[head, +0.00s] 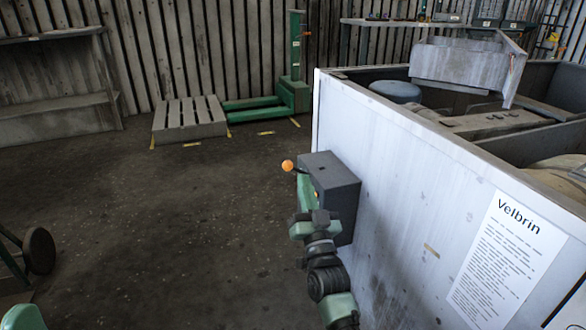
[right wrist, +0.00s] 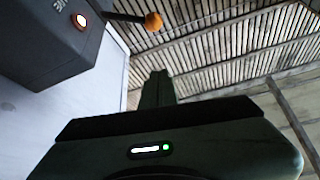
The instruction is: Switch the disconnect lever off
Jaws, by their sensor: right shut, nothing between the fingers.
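The disconnect lever, a dark rod with an orange ball knob (head: 288,165), sticks out to the left from the upper part of a dark grey switch box (head: 336,180). The box is mounted on a white panel. In the right wrist view the knob (right wrist: 153,21) is at the top, with the box (right wrist: 45,45) at upper left. My right gripper (head: 304,183) is shut and empty, beside the box and just below the knob in the head view. Its fingers (right wrist: 158,82) point toward the knob, with a visible gap.
The white housing wall (head: 400,190) carries a Velbrin notice (head: 507,255) and bounds the right side. A glowing orange lamp (right wrist: 81,20) is on the box. A pallet (head: 189,120) and a green lift (head: 285,95) stand at the back. Floor at left is mostly clear.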

